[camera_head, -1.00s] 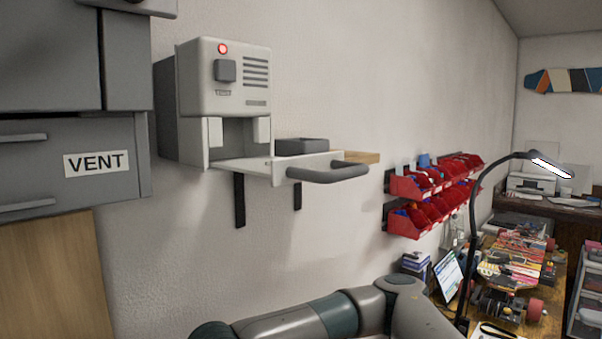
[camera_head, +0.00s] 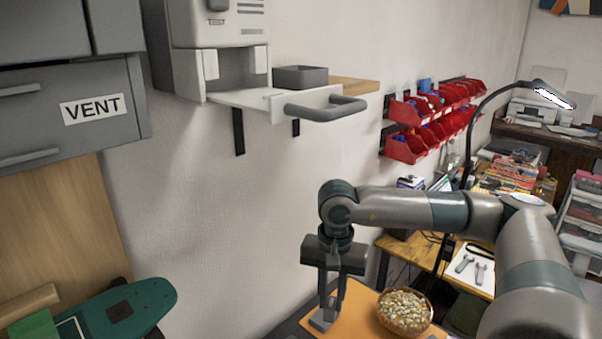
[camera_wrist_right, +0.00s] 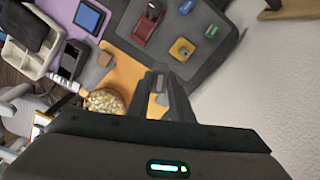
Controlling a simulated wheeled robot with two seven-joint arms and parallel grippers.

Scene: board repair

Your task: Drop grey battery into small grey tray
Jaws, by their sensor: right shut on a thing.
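My right gripper (camera_head: 326,308) points down over the orange surface, lower and to the right of the tray. It is shut on a small grey block, which looks like the grey battery (camera_head: 322,321). In the wrist view, my right gripper (camera_wrist_right: 162,84) has the grey battery (camera_wrist_right: 159,99) between its fingers, partly hidden by them. My left gripper is not in view.
A white machine (camera_head: 219,32) with a protruding handle (camera_head: 335,108) flanks the tray. A wicker bowl of small pale pieces (camera_head: 404,311) stands right of the gripper. Red bins (camera_head: 405,148) hang on the wall. A green skateboard deck (camera_head: 130,308) is at lower left. The wall below the shelf is clear.

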